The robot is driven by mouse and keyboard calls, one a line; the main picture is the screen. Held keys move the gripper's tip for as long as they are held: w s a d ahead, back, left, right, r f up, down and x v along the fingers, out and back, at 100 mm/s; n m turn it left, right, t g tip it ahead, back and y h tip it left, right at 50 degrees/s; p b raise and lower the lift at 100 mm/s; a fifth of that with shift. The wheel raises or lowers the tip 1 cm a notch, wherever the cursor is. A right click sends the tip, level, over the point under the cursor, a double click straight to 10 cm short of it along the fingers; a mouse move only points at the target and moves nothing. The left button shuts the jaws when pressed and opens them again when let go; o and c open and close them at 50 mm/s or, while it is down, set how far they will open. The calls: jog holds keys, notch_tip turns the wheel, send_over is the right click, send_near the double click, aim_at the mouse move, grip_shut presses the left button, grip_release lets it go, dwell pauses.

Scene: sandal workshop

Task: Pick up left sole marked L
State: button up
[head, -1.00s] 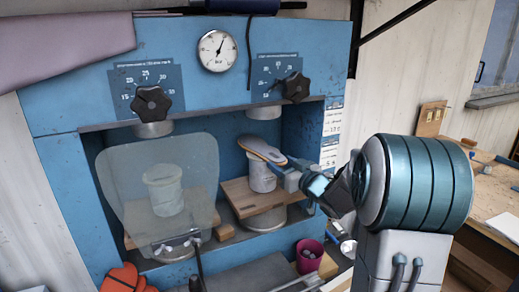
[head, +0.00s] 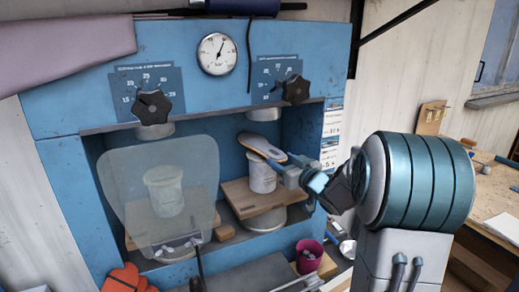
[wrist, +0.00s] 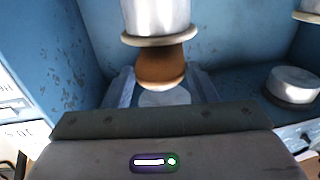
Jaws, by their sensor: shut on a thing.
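A sandal sole (head: 260,146), pale on top with a darker edge, is in the right bay of the blue press, at the top of a white cylindrical form (head: 262,178). Whether it touches the form I cannot tell. No L mark is readable. My gripper (head: 287,169) reaches in from the right and is shut on the sole's near end. In the wrist view, the sole's brown end (wrist: 162,66) shows between my fingers, which are partly hidden by the gripper body.
The blue press (head: 75,205) surrounds the right bay. A press ram (head: 264,113) hangs above the sole, and a wooden board (head: 238,193) lies below the form. A clear shield (head: 130,215) covers the left bay. A magenta cup (head: 309,254) stands in front.

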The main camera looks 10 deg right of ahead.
jog(key=shift+o, duration=0.6)
jog(key=shift+r, duration=0.2)
jog(key=shift+r+p, duration=0.35)
jog(key=s+a+v, duration=0.1)
jog(key=a+v, duration=0.1)
jog(key=v, duration=1.7)
jog(key=shift+s+a+p, duration=0.15)
jog(key=shift+s+p, duration=0.15)
jog(key=shift+p, duration=0.15)
dwell(0.3)
jog(key=shift+f, duration=0.1)
